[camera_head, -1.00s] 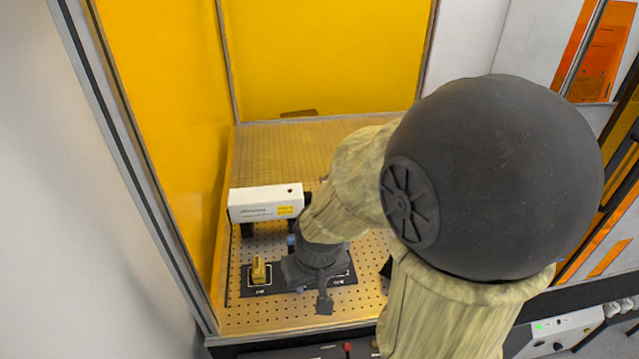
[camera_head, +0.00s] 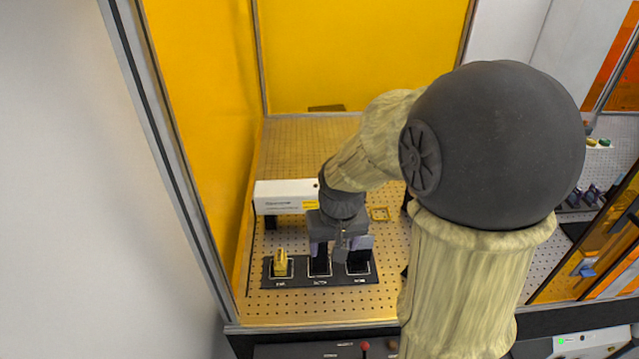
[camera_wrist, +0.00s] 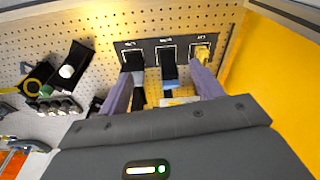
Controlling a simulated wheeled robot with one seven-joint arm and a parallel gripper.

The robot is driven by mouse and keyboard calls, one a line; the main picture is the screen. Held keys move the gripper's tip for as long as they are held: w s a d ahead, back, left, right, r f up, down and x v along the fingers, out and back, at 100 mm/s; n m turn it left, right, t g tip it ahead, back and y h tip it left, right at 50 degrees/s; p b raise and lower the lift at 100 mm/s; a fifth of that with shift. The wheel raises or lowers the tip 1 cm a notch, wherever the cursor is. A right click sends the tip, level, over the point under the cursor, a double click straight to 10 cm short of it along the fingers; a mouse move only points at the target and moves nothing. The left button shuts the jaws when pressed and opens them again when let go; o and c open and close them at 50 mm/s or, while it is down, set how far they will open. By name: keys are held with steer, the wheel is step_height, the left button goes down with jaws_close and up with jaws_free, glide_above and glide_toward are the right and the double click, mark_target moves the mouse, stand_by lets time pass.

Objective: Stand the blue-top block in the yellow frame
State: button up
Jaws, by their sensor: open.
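A block with a dark body and blue top (camera_wrist: 169,72) stands in the middle slot of the black plate in the wrist view, between my spread fingers. My gripper (camera_wrist: 163,88) is open; it also shows in the head view (camera_head: 341,248), above the plate. I cannot tell whether a finger touches the block. A small yellow frame (camera_head: 379,214) lies flat on the perforated board, behind and right of the plate in the head view. I do not make it out in the wrist view.
The black plate (camera_head: 300,283) also holds a gold block (camera_head: 281,264) at its left and a black block (camera_wrist: 133,60) in its remaining slot. A white instrument (camera_head: 285,196) stands behind. A yellow panel (camera_head: 200,130) walls the left side.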

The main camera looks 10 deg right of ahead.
steer(key=w+r+m+g, duration=0.1)
steer(key=w+r, duration=0.4)
steer(key=w, duration=0.8)
steer(key=shift+r+m+g, duration=0.15)
steer(key=shift+m+g, duration=0.15)
steer(key=shift+g, duration=0.1)
steer(key=shift+d, duration=0.1)
step_height(320, 180, down, 18)
steer(key=p, duration=0.4)
steer(key=shift+r, duration=0.25)
steer(key=c, duration=1.3)
steer(key=shift+o, duration=0.2)
steer(key=shift+r+p, duration=2.35)
steer(key=shift+r, duration=0.85)
